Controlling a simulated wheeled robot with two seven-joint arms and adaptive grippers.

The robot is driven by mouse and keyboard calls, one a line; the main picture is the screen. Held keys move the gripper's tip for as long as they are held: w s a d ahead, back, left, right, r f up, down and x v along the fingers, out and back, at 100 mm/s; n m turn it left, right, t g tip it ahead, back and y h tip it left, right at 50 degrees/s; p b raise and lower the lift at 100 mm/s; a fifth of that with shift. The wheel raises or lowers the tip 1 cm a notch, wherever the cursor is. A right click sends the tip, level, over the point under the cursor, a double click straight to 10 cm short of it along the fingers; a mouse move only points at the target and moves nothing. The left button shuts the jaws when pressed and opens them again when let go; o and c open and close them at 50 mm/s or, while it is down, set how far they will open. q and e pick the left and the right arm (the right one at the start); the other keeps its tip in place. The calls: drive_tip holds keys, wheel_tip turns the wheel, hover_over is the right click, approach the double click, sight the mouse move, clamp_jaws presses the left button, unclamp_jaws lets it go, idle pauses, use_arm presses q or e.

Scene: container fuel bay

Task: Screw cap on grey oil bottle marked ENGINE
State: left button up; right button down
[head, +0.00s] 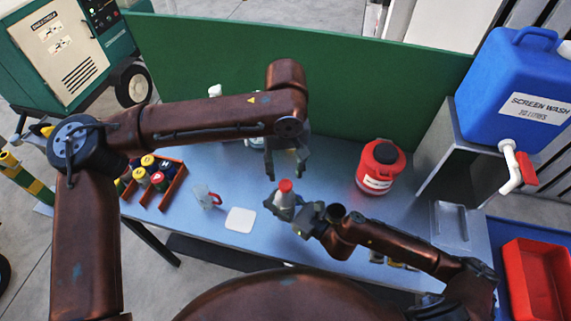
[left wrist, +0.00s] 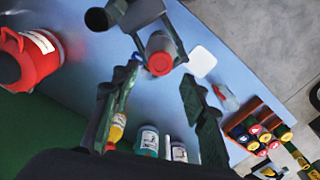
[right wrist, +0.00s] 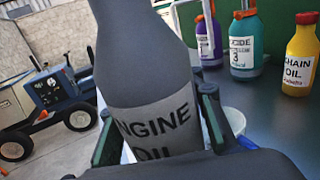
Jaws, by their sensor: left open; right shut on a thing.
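The grey bottle (right wrist: 150,60) stands roughly upright in the right wrist view, with a label reading ENGINE OIL. A red cap (head: 285,186) sits at the bottle's top; it also shows in the left wrist view (left wrist: 159,63). I cannot tell whether it is tight. My right gripper (head: 290,209) is shut around the bottle body from the right. My left gripper (head: 284,172) points down just above the cap, open and empty. In the left wrist view its fingers (left wrist: 150,92) are spread, apart from the cap.
An orange-red rack (head: 172,190) of lettered caps, a clear jug (head: 206,197) and a white pad (head: 240,220) lie left. A red container (head: 380,167) stands right. Purple (right wrist: 207,40), teal (right wrist: 245,50) and yellow (right wrist: 301,58) bottles stand behind, near the green panel (head: 400,90).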

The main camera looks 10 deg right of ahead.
sight(285, 184)
use_arm(q)
drive_tip(key=shift+f, duration=3.1)
drive_tip(key=shift+c, duration=0.3)
clamp_jaws()
drive_tip(key=m, duration=0.5)
drive_tip(key=shift+m, duration=0.3)
drive_tip(key=m, duration=0.7)
drive_tip(key=shift+a, duration=0.1)
